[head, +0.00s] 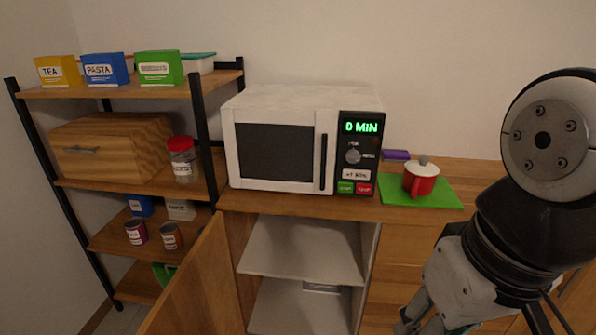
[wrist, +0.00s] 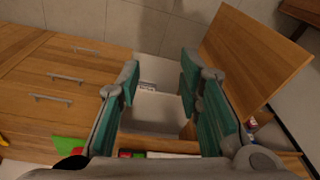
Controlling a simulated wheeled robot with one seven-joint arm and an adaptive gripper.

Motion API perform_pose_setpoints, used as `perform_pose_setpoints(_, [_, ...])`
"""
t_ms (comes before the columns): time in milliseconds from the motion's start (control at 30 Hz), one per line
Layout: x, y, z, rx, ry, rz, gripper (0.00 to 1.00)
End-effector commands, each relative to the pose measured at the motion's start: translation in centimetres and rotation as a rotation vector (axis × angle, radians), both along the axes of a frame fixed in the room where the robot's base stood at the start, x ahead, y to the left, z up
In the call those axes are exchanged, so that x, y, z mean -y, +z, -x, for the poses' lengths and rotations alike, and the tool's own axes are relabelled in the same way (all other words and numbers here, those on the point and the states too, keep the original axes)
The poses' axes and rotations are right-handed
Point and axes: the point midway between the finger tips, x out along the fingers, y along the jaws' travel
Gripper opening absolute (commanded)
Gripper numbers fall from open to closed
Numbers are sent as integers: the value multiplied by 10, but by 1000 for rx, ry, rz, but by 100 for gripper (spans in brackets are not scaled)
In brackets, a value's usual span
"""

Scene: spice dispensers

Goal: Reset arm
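My gripper (wrist: 160,78) is open, with its teal-padded fingers apart and nothing held between them. In the head view it hangs at the lower right, partly cut off by the bottom edge, in front of the drawers and right of the open cabinet. In the wrist view the fingers point down past the white cabinet interior (wrist: 158,108). The open cabinet (head: 300,250) has a white shelf and shows a small pale item low inside. Its wooden door (head: 195,285) stands swung open to the left.
A white microwave (head: 300,110) reading 0 MIN stands on the counter. A red pot (head: 420,180) sits on a green board (head: 448,195), with a purple item (head: 396,154) behind. A shelf rack (head: 100,240) holds boxes, a jar and cans. Wooden drawers (wrist: 50,75) flank the cabinet.

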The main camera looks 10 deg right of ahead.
Motion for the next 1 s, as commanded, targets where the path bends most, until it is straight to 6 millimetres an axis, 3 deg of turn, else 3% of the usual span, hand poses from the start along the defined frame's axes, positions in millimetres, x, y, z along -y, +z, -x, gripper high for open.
perform_pose_setpoints(467, [5, 5, 4, 27, 29, 32, 33])
perform_pose_setpoints(567, [6, 21, 4, 48, 28, 35, 33])
perform_pose_setpoints(800, [8, 82, 5, 142, 26, 42, 33])
perform_pose_setpoints(1000, [9, 114, 5, 201, 25, 47, 33])
